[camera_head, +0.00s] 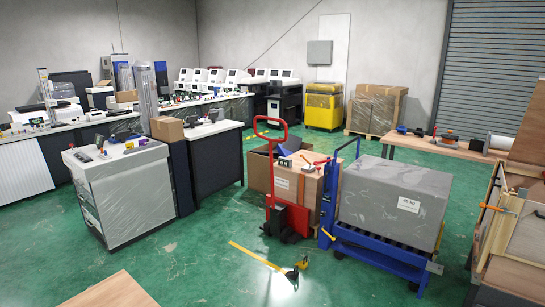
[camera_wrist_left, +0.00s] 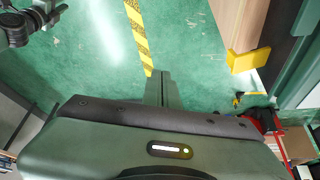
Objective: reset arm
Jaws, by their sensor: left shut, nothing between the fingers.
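My left gripper (camera_wrist_left: 162,90) shows in the left wrist view, with its two narrow fingers together and nothing between them. It hangs above the green floor, apart from any object. In the head view neither of my grippers shows. My right gripper is not seen. A dark grey jointed part shows in the top left corner of the left wrist view, and I cannot tell what it is.
A red hand truck (camera_head: 275,180) and a blue cart (camera_head: 375,245) with a grey wrapped box (camera_head: 395,195) stand mid-floor. A wrapped cabinet (camera_head: 120,200) is left. A workbench (camera_head: 440,147) is right. Yellow-black tape (camera_wrist_left: 138,35) marks the floor.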

